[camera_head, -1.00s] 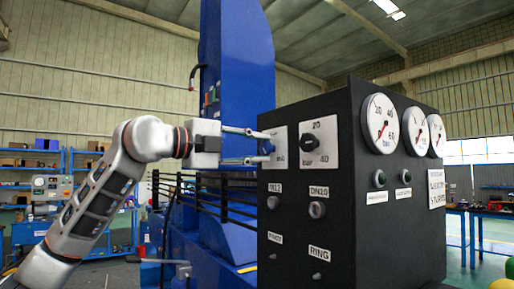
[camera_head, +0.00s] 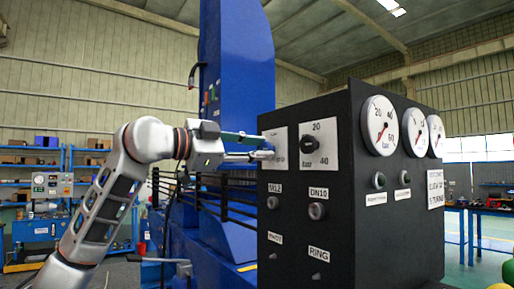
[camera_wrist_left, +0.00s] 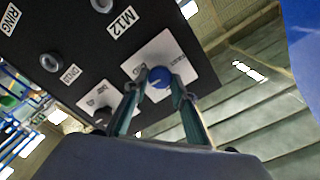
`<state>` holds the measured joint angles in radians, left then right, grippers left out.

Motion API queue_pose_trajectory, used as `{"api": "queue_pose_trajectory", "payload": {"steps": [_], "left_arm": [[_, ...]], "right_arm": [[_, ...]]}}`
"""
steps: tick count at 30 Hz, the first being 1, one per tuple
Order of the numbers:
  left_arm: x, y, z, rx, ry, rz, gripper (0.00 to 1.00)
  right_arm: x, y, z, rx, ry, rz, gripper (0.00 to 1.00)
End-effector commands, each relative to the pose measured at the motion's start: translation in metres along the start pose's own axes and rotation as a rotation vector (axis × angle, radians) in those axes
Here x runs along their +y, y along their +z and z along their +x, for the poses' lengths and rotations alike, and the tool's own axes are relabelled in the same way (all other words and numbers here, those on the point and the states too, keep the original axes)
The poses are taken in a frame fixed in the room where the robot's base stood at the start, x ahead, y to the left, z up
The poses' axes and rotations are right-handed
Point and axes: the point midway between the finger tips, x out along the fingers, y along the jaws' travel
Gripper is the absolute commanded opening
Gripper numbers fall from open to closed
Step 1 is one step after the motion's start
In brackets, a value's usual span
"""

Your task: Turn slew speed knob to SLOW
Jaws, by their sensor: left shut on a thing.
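A blue round knob (camera_wrist_left: 160,78) with a pale pointer mark sits on a white label plate (camera_wrist_left: 184,66) on the black control panel (camera_wrist_left: 105,60). The lettering "MID" shows on the plate; the other words are too small to read surely. My left gripper (camera_head: 264,147) reaches in from the left, and its two fingers are shut on the blue knob, one on each side. The fingers are rolled at an angle. In the head view the fingers mostly hide the knob, though part of its plate (camera_head: 278,141) shows. My right gripper is not in view.
A black pressure knob (camera_head: 309,144) on a white plate marked 20 and 40 is close to the right of the blue knob. Smaller knobs (camera_head: 317,210) sit below it. Round gauges (camera_head: 381,125) are on the panel's right face. A blue column (camera_head: 238,65) stands behind.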

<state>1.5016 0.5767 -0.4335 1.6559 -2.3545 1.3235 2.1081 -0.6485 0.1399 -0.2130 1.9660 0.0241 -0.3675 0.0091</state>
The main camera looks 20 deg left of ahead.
Motion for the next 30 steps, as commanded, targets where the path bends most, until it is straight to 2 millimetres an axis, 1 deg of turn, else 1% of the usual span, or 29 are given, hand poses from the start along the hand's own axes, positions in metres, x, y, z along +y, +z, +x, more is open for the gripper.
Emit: {"api": "queue_pose_trajectory", "payload": {"steps": [9, 21, 22, 23, 24, 30], "left_arm": [[-0.0009, -0.0002, -0.0003, 0.0, -0.001, -0.073, 0.04], [-0.0008, -0.0002, -0.0002, 0.0, -0.001, -0.078, 0.04], [-0.0008, -0.0002, -0.0002, 0.0, -0.001, -0.078, 0.31], [-0.0008, -0.0001, -0.0002, 0.0, -0.001, -0.078, 0.39], [-0.0007, -0.0002, -0.0002, 0.0, -0.001, -0.078, 0.42], [-0.0004, -0.0001, -0.0001, 0.0, 0.0, -0.077, 0.42]], "right_arm": [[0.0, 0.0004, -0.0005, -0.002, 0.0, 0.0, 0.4], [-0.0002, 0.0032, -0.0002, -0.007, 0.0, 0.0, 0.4], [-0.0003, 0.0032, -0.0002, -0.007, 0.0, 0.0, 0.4], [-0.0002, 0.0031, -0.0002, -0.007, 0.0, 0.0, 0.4], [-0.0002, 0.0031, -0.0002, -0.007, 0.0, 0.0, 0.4], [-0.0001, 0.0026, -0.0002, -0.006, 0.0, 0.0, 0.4]]}}
